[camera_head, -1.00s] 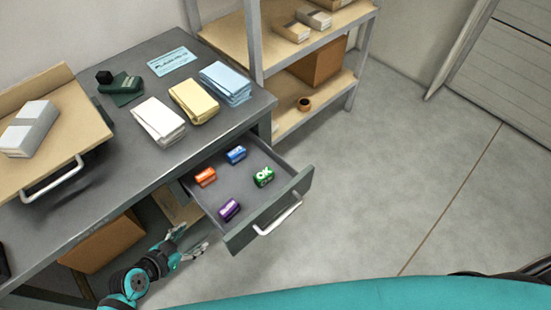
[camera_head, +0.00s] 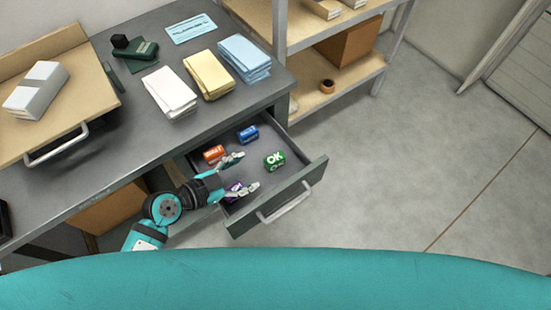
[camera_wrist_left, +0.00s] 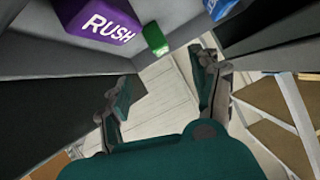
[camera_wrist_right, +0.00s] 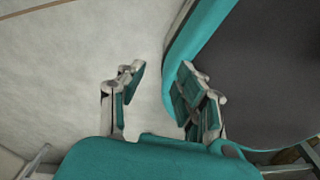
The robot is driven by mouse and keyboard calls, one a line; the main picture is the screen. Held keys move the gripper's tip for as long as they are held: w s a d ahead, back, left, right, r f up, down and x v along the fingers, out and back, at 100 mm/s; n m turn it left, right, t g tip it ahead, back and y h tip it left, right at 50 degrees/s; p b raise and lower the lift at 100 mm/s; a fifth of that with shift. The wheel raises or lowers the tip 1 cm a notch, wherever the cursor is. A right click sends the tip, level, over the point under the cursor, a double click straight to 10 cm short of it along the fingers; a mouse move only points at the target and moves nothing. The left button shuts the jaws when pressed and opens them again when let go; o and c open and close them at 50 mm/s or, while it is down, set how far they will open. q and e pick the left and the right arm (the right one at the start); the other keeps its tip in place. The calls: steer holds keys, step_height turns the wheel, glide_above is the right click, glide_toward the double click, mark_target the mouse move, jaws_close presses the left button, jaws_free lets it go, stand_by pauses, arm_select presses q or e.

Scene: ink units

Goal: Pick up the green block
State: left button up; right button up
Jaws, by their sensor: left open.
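The green block (camera_head: 275,160), marked OK, lies in the open drawer (camera_head: 300,184) towards its right side. My left gripper (camera_head: 243,175) is open and empty over the drawer, its fingertips pointing at the green block from the left and a short way from it. In the left wrist view the green block (camera_wrist_left: 155,38) shows beyond and between the open fingers (camera_wrist_left: 162,78). My right gripper (camera_wrist_right: 157,78) shows only in its own wrist view. Its fingers are apart with nothing between them, above the floor.
A purple block (camera_head: 234,187), partly hidden by my left gripper, an orange block (camera_head: 214,154) and a blue block (camera_head: 248,134) share the drawer. Paper stacks (camera_head: 208,75) lie on the desk above. A shelf (camera_head: 335,85) stands behind. The floor at right is clear.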

mark_target(272, 162)
arm_select(q)
steer(key=p+x, duration=0.1)
steer(key=x, duration=1.1)
steer(key=shift+d+f, duration=0.1)
jaws_close()
